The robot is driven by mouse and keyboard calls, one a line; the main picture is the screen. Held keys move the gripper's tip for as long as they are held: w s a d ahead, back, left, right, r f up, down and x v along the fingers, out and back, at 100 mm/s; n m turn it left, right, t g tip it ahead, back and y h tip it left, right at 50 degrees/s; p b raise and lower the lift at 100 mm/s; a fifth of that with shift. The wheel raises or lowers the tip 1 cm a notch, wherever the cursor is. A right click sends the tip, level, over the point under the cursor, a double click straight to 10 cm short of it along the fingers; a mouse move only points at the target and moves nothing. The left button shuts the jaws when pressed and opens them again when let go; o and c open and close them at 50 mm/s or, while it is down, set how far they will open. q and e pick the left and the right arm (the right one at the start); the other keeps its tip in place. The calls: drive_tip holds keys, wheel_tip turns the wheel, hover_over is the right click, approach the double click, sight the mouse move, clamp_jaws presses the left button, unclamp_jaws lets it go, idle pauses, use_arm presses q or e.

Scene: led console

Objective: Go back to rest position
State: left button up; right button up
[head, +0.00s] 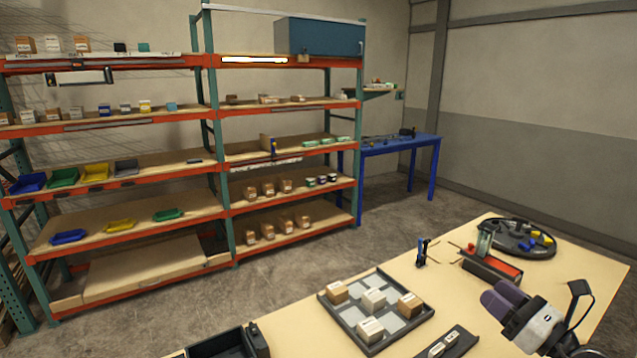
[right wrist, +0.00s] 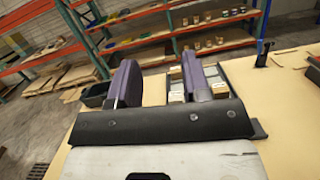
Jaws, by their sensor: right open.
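My right gripper (head: 505,297) is at the lower right of the head view, above the table's right part. It has purple fingers and a white and black body. In the right wrist view its two fingers (right wrist: 160,85) stand apart with nothing between them that they hold. Beyond them, the grid tray shows on the table, apart from the fingers. My left gripper is not in the head view.
The tan table (head: 290,335) carries a grid tray (head: 350,327) with several small boxes, a small black tray (head: 447,343), a red and black console (head: 490,266), a round black tray (head: 512,250) and a dark bin (head: 222,345). Stocked shelves (head: 120,226) and a blue bench (head: 400,146) stand behind.

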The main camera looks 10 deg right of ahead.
wheel_tip(320, 180, up, 7)
drive_tip(key=s+m+t+h, duration=0.2)
drive_tip(key=m+t+h, duration=0.6)
drive_tip(key=m, duration=0.9)
drive_tip(key=s+a+f+m+g+h, duration=0.1)
drive_tip(key=s+a+f+m+g, duration=0.4)
drive_tip(key=f, duration=0.4)
drive_tip(key=s+a+f+m+g, duration=0.3)
drive_tip(key=s+f+m+g, duration=0.3)
drive_tip(key=f, duration=0.3)
drive_tip(key=s+a+f+m+g+h, duration=0.1)
drive_tip(key=s+a+f+m+g, duration=0.25)
drive_tip(key=f+m+g, duration=0.5)
drive_tip(key=s+a+f+m+g+y, duration=0.1)
drive_tip(key=s+a+f+g, duration=0.15)
drive_tip(key=s+f, duration=0.65)
drive_tip(key=s+a+f+g+y, duration=0.1)
drive_tip(key=s+a+f, duration=0.3)
drive_tip(key=s+f, duration=0.6)
wheel_tip(320, 180, up, 34)
drive_tip(key=s+p, duration=0.1)
drive_tip(key=p, duration=3.1)
drive_tip(key=shift+s+r+p, duration=0.15)
drive_tip(key=shift+r+p, duration=0.1)
drive_tip(key=shift+p, duration=0.1)
